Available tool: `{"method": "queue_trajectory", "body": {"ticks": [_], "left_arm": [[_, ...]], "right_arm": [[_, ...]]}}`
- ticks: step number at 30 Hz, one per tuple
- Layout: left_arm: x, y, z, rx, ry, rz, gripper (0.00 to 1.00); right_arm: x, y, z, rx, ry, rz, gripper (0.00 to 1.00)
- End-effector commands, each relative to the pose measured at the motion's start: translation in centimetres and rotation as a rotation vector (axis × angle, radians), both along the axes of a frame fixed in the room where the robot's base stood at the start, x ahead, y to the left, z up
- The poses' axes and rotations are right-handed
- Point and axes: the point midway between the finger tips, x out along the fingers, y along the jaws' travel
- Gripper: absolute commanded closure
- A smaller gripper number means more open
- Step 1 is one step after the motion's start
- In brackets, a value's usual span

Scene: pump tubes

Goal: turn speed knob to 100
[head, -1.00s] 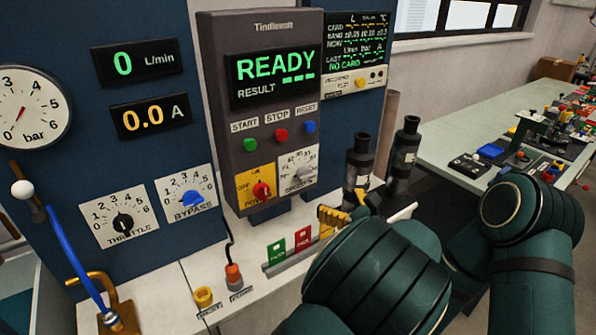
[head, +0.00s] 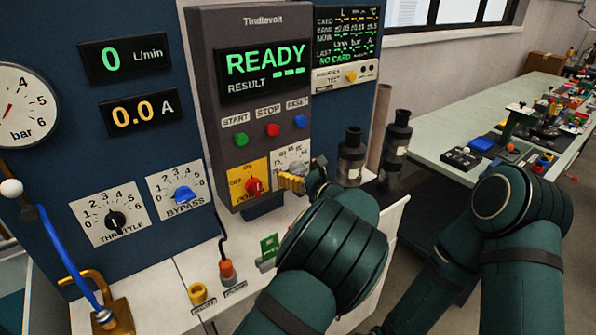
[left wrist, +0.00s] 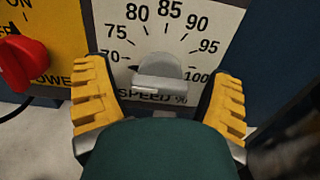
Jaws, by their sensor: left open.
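The grey speed knob (left wrist: 160,72) sits on a white dial plate (left wrist: 120,35) marked from 70 to 100. In the left wrist view it lies between the two yellow fingers of my left gripper (left wrist: 161,82), which is open. Gaps show on both sides of the knob, so the fingers look apart from it. Its pointer setting is hard to read. In the head view my left gripper (head: 292,182) is at the lower edge of the speed dial (head: 291,153) and partly hides it. My right gripper is not in view.
The red power knob (head: 254,187) on a yellow plate is just left of the speed dial. Start, stop and reset buttons (head: 272,130) are above. Two dark cylinders (head: 352,158) stand close to the right. The screen (head: 265,65) reads READY.

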Motion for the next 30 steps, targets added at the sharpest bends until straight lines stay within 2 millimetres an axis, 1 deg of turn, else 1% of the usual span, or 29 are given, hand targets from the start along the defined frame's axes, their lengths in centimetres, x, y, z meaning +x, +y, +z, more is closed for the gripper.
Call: {"method": "queue_trajectory", "body": {"ticks": [8,9,10,11,12,14,15,23,30], "left_arm": [[0.1,0.1,0.0,0.000,0.000,0.000,0.17],[0.1,0.1,0.0,0.000,0.000,0.000,0.25],[0.1,0.1,0.0,0.000,0.000,0.000,0.35],[0.1,0.1,0.0,0.000,0.000,0.000,0.46],[0.1,0.1,0.0,0.000,0.000,0.000,0.60],[0.1,0.1,0.0,0.000,0.000,0.000,0.81],[0.1,0.1,0.0,0.000,0.000,0.000,0.87],[0.1,0.1,-0.1,0.012,0.010,0.000,0.87],[0.1,0.2,-0.2,0.093,0.070,0.001,0.87]], "right_arm": [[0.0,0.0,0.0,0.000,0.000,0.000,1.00],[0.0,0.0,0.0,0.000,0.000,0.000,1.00],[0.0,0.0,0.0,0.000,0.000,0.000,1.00],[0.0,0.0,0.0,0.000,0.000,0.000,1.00],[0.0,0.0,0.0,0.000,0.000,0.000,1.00],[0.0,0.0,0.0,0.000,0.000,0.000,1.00],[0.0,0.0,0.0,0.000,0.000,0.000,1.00],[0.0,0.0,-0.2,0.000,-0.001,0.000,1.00],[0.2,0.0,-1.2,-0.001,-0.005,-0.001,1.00]]}}
